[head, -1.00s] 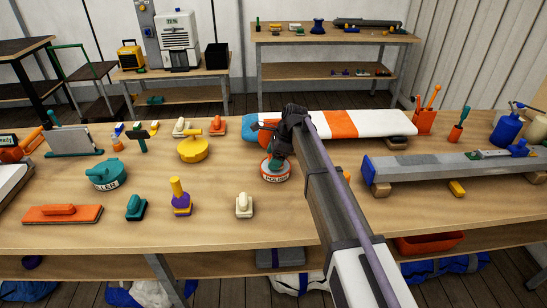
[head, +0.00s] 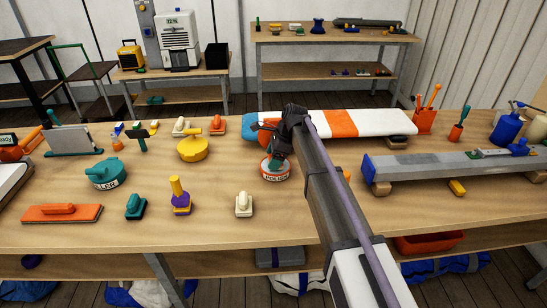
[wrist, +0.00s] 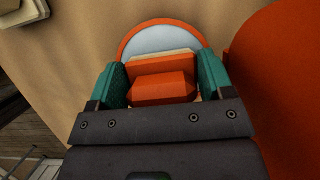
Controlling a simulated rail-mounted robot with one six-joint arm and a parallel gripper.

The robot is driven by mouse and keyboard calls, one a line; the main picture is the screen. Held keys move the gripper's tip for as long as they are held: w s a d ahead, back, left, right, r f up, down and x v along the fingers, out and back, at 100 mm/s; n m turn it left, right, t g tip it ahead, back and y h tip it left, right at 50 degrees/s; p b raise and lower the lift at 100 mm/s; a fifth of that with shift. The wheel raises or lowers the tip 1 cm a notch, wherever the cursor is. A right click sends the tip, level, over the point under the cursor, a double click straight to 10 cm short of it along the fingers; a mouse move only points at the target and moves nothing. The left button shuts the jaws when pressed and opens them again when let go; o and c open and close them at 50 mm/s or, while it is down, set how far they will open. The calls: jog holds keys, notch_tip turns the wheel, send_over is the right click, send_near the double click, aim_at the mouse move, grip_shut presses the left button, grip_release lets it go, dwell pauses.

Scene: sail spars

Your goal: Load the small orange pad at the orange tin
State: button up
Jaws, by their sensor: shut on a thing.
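My gripper (wrist: 160,85) is shut on a small orange pad (wrist: 160,88), with a teal finger on each side of its orange handle and a pale edge showing behind. The orange tin (wrist: 124,45) is open below it, with a pale grey filling inside its orange rim. The pad overlaps the near part of the tin in the wrist view; whether it touches the filling, I cannot tell. In the head view my gripper (head: 274,150) points down at the orange tin (head: 276,177), which has a white label. The pad is mostly hidden there.
A cream pad (head: 243,204), a purple-and-yellow tool (head: 180,197) and a yellow tin (head: 193,150) stand left of the orange tin. Another orange pad (head: 219,126) is farther back. A striped white-and-orange spar (head: 375,123) lies behind. Bare table is in front.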

dwell(0.3)
notch_tip(320, 180, up, 7)
jog(key=p, duration=0.7)
